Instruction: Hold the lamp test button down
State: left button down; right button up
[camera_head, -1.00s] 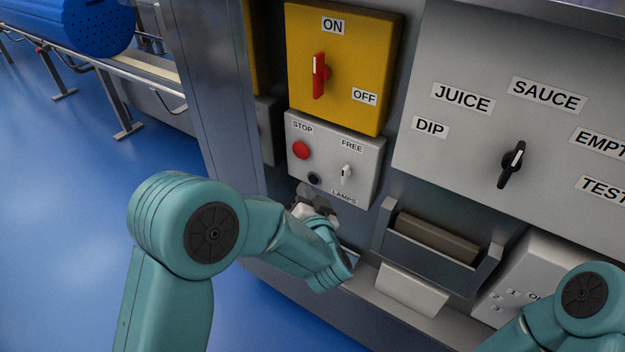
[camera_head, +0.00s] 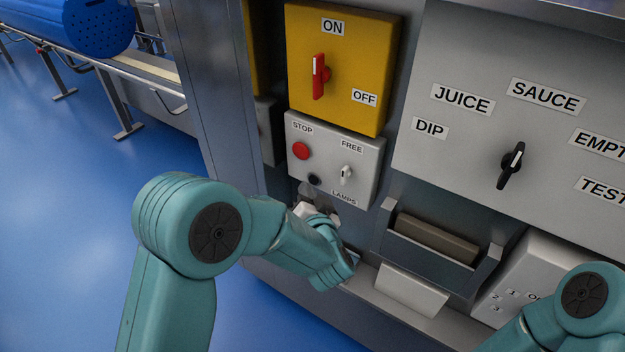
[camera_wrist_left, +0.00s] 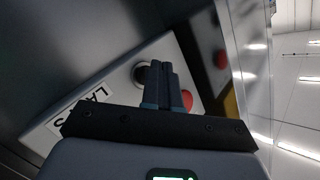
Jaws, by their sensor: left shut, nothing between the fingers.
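The black lamp test button (camera_head: 314,180) is at the lower edge of the light grey box, beside the LAMPS label (camera_head: 343,198). In the left wrist view the black button (camera_wrist_left: 141,73) shows partly behind my fingers. My left gripper (camera_head: 307,188) is shut and empty, just below the button in the head view. Its closed fingertips (camera_wrist_left: 160,66) overlap the button's edge in the wrist view. I cannot tell whether they touch it or whether it is pressed in. My right gripper is out of view; only part of that arm shows at lower right.
The red stop button (camera_head: 301,150) and white FREE switch (camera_head: 346,174) sit close to the black button. Above is a yellow box (camera_head: 343,106) with a red handle. A document holder (camera_head: 436,262) juts out at right. Blue floor (camera_head: 60,220) is clear at left.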

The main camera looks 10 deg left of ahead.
pick_arm(q)
jog(key=shift+w+d, duration=0.2)
jog(key=shift+w, duration=0.35)
dwell(2.0)
jog(key=shift+s+a, duration=0.3)
jog(key=shift+s, duration=0.5)
jog(key=s, duration=0.1)
jog(key=s+a, duration=0.1)
jog(key=s, duration=0.2)
jog(key=shift+s+a, duration=0.35)
dwell(0.3)
